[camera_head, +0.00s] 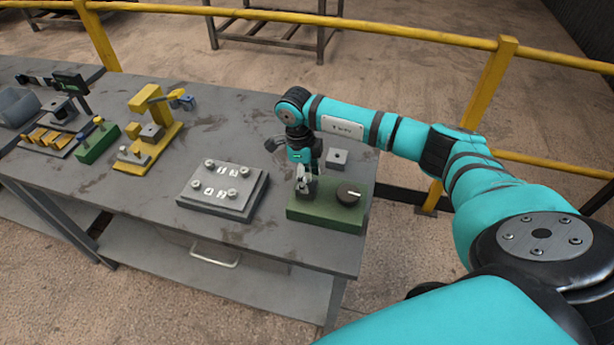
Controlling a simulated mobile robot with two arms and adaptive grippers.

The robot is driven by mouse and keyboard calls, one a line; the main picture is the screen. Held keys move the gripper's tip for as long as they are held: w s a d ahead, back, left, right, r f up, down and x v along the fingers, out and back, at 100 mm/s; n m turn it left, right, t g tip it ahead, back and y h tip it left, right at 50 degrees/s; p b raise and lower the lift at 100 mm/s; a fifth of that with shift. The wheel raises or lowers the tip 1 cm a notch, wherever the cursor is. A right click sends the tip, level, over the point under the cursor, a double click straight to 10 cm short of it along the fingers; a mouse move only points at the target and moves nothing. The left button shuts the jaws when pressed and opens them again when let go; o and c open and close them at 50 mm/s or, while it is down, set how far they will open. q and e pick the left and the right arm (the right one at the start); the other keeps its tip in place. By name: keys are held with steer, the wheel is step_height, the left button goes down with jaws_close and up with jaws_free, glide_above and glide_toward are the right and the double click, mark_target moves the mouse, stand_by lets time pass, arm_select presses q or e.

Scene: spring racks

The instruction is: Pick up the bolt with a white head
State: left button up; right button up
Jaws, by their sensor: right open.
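My right gripper (303,184) points down over the left part of a green box (327,214) near the table's right end. It is open, and its fingers hide part of what lies beneath them. I cannot tell whether it touches the box. My left gripper is not in view.
A grey plate (224,191) with several pale round posts lies left of the gripper. The yellow fixture (156,137) and a small green block (98,142) stand farther left. A dark knob (349,193) sits on the green box. A small grey block (337,158) stands behind it.

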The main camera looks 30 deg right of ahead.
jaws_close()
stand_by(0.3)
stand_by(0.3)
